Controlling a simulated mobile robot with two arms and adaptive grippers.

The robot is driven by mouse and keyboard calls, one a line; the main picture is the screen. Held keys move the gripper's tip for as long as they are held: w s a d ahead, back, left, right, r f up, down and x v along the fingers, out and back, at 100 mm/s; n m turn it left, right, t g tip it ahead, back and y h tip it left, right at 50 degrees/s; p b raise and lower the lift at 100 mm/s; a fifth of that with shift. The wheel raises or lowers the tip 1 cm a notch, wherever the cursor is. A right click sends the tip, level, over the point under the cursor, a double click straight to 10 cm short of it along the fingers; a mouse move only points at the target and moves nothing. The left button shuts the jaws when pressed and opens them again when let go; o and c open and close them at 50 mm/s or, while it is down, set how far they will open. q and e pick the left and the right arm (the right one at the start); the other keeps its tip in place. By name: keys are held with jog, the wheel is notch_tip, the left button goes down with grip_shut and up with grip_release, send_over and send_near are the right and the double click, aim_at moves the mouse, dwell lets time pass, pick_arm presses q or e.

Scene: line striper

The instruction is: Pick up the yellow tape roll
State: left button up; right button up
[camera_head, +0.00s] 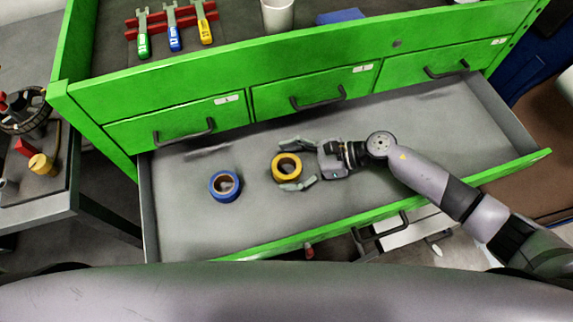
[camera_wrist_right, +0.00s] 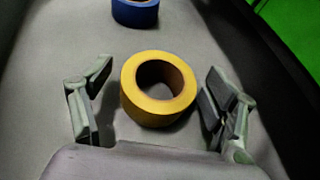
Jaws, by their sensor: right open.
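The yellow tape roll (camera_head: 287,167) lies flat in the open grey drawer (camera_head: 420,130). My right gripper (camera_head: 294,166) is open around it, one finger on each side of the roll. In the right wrist view the yellow tape roll (camera_wrist_right: 158,88) sits between the spread fingers of the right gripper (camera_wrist_right: 160,112), with a gap on both sides. The brown core of the roll shows. My left gripper is in neither view.
A blue tape roll (camera_head: 225,186) lies in the drawer to the left of the yellow one. The drawer's green front edge (camera_head: 480,179) runs along the near side. Green closed drawers (camera_head: 312,92) stand behind. The drawer's right part is clear apart from my arm.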

jog(key=c, duration=1.3)
jog(key=shift+r, duration=0.1)
